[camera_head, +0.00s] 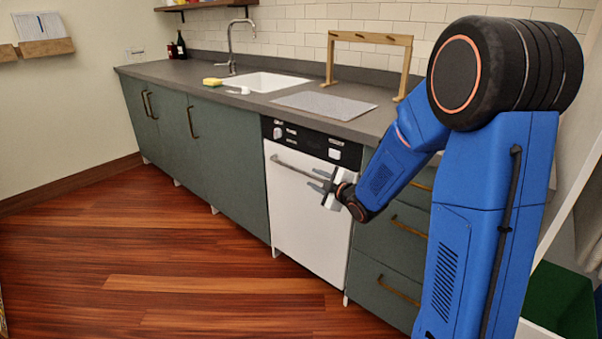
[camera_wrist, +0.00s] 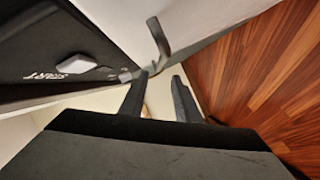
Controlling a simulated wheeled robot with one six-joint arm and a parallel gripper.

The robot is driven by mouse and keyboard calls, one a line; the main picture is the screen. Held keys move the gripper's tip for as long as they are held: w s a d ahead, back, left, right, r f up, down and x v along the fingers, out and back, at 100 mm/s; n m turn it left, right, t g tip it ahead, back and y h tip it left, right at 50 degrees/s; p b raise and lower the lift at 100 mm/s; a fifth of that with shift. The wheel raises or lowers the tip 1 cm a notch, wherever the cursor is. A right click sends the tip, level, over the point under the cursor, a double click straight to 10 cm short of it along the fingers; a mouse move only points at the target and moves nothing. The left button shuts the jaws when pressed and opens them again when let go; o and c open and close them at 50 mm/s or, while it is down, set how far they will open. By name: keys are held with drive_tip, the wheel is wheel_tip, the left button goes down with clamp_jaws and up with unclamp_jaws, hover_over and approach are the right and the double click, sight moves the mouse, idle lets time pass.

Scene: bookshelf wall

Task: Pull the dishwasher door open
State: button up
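The dishwasher (camera_head: 300,225) has a white door, which looks closed under a black control panel (camera_head: 312,143). A grey metal bar handle (camera_head: 290,166) runs across the upper door. My gripper (camera_head: 322,183) is at the handle's right end, in front of the door. In the wrist view the two dark fingers of my gripper (camera_wrist: 159,80) are apart with a gap between them. The handle (camera_wrist: 160,40) shows just beyond the fingertips, close to the left one; I cannot tell whether they touch. The door (camera_wrist: 115,18) and panel (camera_wrist: 55,45) fill the upper left there.
Green cabinets (camera_head: 225,150) stand left of the dishwasher and green drawers (camera_head: 390,260) stand right. The grey countertop (camera_head: 190,75) above holds a sink, a yellow sponge (camera_head: 212,82) and a wooden rack (camera_head: 370,38). The wooden floor (camera_head: 150,240) in front is clear.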

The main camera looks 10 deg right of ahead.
sight(303, 173)
drive_tip(key=x, duration=1.1)
drive_tip(key=shift+f, duration=0.1)
clamp_jaws()
